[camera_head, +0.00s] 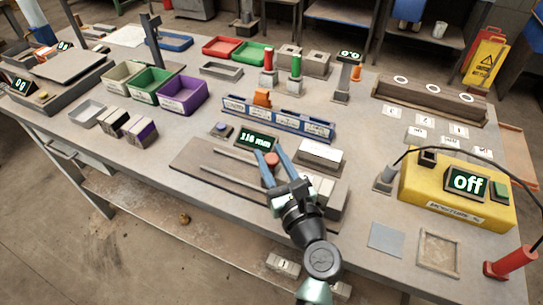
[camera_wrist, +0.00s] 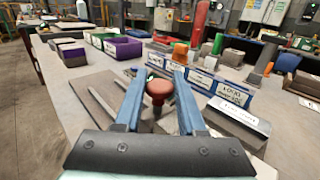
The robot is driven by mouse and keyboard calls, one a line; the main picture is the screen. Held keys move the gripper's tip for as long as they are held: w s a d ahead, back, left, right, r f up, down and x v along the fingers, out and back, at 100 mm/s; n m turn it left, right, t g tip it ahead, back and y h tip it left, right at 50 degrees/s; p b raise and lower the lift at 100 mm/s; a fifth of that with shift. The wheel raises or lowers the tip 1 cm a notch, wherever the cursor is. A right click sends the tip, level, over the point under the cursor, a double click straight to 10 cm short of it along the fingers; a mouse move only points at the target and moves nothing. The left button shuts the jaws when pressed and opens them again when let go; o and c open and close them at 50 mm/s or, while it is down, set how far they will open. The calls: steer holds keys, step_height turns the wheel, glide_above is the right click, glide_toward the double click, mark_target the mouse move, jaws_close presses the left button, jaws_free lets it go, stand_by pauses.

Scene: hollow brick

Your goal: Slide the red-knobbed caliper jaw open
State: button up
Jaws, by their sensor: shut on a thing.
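The caliper's red knob (camera_head: 271,159) stands between the two blue fingers of my gripper (camera_head: 267,150). In the wrist view the red knob (camera_wrist: 158,88) is upright, with a finger on each side of it, and my gripper (camera_wrist: 159,76) is shut on it. The caliper's display (camera_head: 256,141) is lit and seems to read 116 mm. The caliper's base board (camera_head: 205,158) lies flat on the bench with long rails on it. My fingers and wrist hide part of the jaw and rails.
A blue labelled rack (camera_head: 277,119) stands behind the caliper, with an orange piece at it. A pale labelled block (camera_head: 320,153) sits close to the right of my fingers. A yellow box (camera_head: 455,190) reading "off" and a cable are further right. Coloured bins (camera_head: 182,95) stand at the back left.

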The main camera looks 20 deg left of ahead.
jaws_close()
stand_by(0.8)
steer(key=a+p, duration=0.2)
steer(key=a, duration=0.3)
steer(key=shift+w+a+r, duration=0.1)
steer(key=shift+a, duration=0.65)
steer(key=o, duration=0.9)
jaws_free()
steer(key=shift+o, duration=0.2)
